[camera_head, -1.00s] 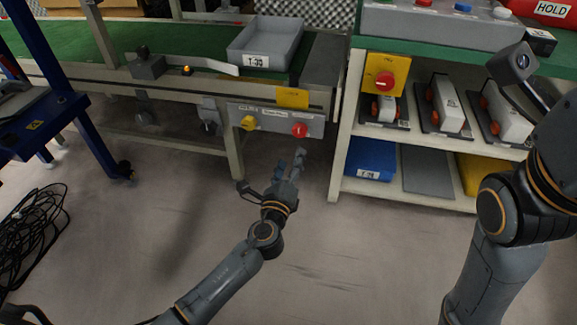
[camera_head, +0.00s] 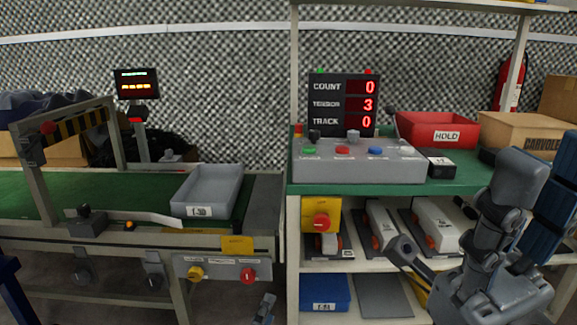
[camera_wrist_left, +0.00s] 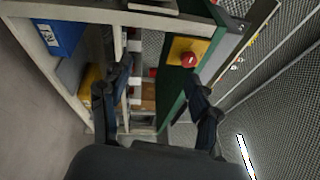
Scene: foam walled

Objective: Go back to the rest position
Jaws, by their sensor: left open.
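My left gripper (camera_head: 265,308) shows only as a fingertip at the bottom edge of the head view, in front of the conveyor's right end. In the left wrist view its two dark fingers (camera_wrist_left: 160,90) stand wide apart with nothing held between them. My right arm's end, with what look like gripper fingers (camera_head: 535,195), rises large at the right of the head view, in front of the shelf unit. Whether those fingers are apart is unclear.
A conveyor (camera_head: 110,195) carries a grey tray (camera_head: 206,188). Right of it, a green-topped shelf unit (camera_head: 465,185) holds a button box (camera_head: 358,163), a display (camera_head: 343,103) and a red HOLD bin (camera_head: 438,131). A blue bin (camera_head: 325,291) sits low. Patterned foam covers the back wall.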

